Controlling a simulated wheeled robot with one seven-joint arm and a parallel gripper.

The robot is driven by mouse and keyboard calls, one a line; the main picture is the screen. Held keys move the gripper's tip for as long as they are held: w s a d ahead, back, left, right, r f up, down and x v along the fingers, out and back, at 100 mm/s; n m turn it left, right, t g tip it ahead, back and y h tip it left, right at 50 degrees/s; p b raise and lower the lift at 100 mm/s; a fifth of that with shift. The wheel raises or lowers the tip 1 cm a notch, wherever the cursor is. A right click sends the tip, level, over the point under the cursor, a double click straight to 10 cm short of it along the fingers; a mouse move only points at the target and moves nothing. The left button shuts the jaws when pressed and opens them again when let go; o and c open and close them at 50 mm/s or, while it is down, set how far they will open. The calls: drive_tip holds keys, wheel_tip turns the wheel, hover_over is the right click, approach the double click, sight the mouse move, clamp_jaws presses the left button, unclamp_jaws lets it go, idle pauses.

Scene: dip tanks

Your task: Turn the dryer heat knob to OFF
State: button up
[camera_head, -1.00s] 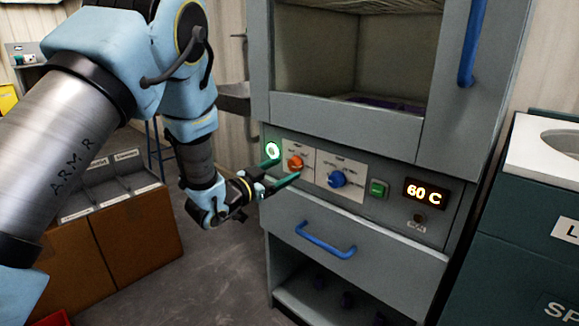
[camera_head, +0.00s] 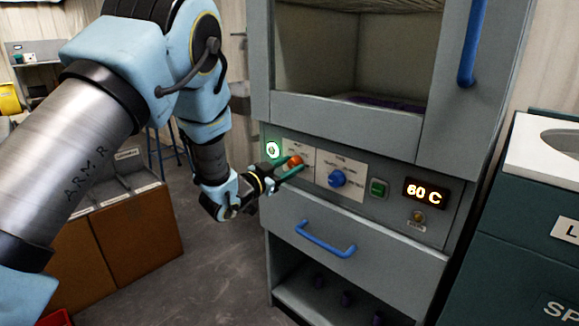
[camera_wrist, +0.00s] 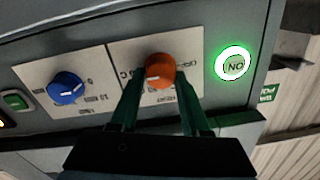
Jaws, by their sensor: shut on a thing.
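The dryer (camera_head: 375,234) is a grey cabinet with a control panel below its open chamber. The orange knob (camera_head: 295,161) sits on the left label plate of the panel. It also shows in the wrist view (camera_wrist: 160,68), with a pale pointer line on its lower side; the plate's lettering is too small and upside down to read surely. My gripper (camera_head: 289,168) has its green fingers on either side of the orange knob, shut on it. In the wrist view the fingers (camera_wrist: 160,92) reach up to the knob's lower edge.
A blue knob (camera_head: 338,179) is just right of the orange one. A lit green ring button (camera_head: 273,149) is at left. A green switch (camera_head: 378,188) and a display (camera_head: 425,193) reading 60 C are at right. A drawer with a blue handle (camera_head: 325,240) lies below.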

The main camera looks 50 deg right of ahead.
clamp_jaws()
